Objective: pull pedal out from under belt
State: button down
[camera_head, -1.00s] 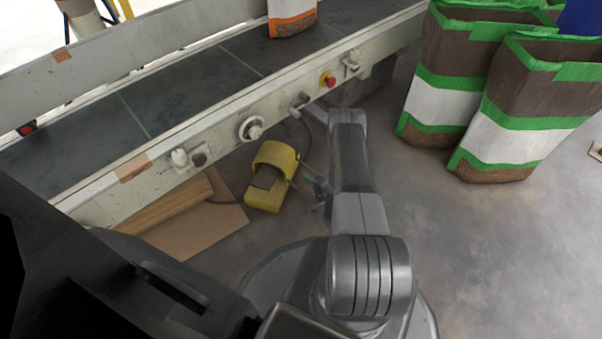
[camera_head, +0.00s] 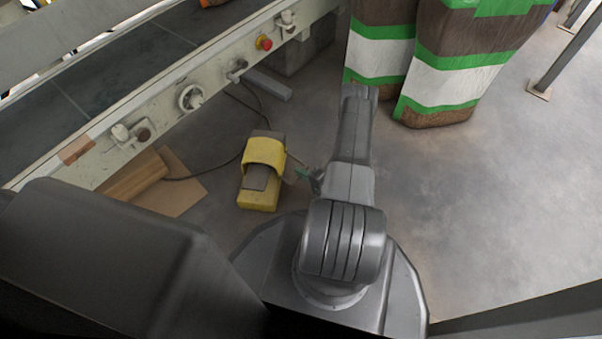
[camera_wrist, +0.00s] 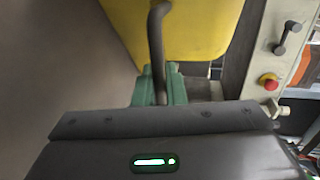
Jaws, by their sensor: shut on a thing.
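The yellow foot pedal (camera_head: 260,192) with its dark tread lies on the floor in front of the conveyor belt (camera_head: 130,65), clear of the frame's edge in the head view. Its cable runs back along the floor toward the conveyor. My gripper (camera_head: 304,174) is low at the pedal's right side. In the wrist view my gripper's green fingers (camera_wrist: 160,86) are shut on a dark curved bar (camera_wrist: 156,38) beside the yellow pedal body (camera_wrist: 195,32). The bar looks like the pedal's handle. Its lower end is hidden behind the gripper.
Flattened cardboard (camera_head: 172,190) lies on the floor left of the pedal. A red stop button (camera_head: 264,43) and several knobs stick out from the conveyor side. Filled bags (camera_head: 447,75) stand at the back right. The floor on the right is open.

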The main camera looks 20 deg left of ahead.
jog(key=c, duration=1.6)
grip_release()
jog(key=shift+c, duration=0.2)
